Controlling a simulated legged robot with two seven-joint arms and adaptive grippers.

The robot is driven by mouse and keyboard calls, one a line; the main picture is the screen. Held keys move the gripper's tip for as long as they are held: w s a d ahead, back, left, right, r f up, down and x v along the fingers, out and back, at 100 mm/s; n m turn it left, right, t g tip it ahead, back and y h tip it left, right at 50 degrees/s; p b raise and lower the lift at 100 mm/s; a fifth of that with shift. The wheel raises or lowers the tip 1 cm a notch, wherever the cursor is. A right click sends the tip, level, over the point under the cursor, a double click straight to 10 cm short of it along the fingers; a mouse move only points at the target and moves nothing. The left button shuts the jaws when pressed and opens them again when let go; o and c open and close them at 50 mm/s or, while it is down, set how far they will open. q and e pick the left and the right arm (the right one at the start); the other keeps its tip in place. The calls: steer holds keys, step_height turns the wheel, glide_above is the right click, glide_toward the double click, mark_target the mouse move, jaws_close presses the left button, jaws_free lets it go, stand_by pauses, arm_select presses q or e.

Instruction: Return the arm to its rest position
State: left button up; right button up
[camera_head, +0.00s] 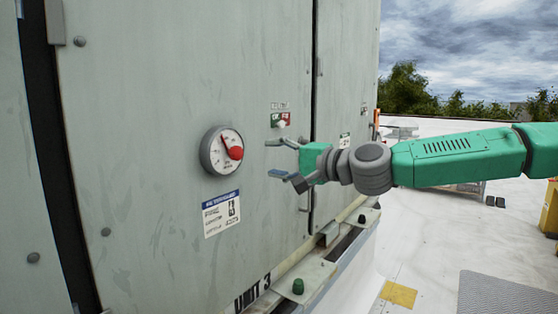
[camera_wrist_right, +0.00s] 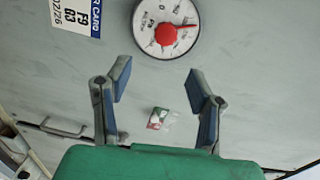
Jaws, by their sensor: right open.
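My right arm (camera_head: 458,160), green with grey joints, comes in from the right in the head view. Its gripper (camera_head: 276,158) is open and empty in front of the grey cabinet (camera_head: 160,90). The gripper (camera_wrist_right: 158,85) also shows open in the wrist view, with nothing between its fingers. A round gauge-like dial (camera_head: 221,151) with a red knob (camera_head: 235,153) is on the cabinet, left of the fingertips and apart from them. The dial (camera_wrist_right: 165,28) also shows in the wrist view, beyond the fingers. My left gripper is not in view.
A label (camera_head: 221,213) sits below the dial. The white roof (camera_head: 430,235) is open to the right, with a grey mat (camera_head: 505,295).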

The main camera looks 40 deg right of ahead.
steer(key=shift+s, duration=0.45)
steer(key=shift+a, duration=0.15)
steer(key=s+a+f+n+g+h+b, duration=0.1)
steer(key=s+a+f+n+g, duration=0.15)
steer(key=f, duration=1.05)
steer(key=s+a+f+n+g+h+b, duration=0.15)
steer(key=s+a+f+g, duration=0.25)
steer(key=f, duration=0.8)
steer(key=s+a+f+n+g+b, duration=0.1)
steer(key=s+a+f+n+g, duration=0.15)
steer(key=f, duration=1.05)
steer(key=s+f+n+g+h+b, duration=0.1)
steer(key=s+f+n+g, duration=0.2)
steer(key=s+f, duration=0.7)
steer(key=s+f+n+g+h+b, duration=0.2)
steer(key=s+f+n+g, duration=0.2)
steer(key=s+f, duration=0.6)
steer(key=s, duration=0.7)
steer(key=shift+s+a+f, duration=0.15)
steer(key=shift+a+f, duration=0.1)
steer(key=shift+f, duration=0.15)
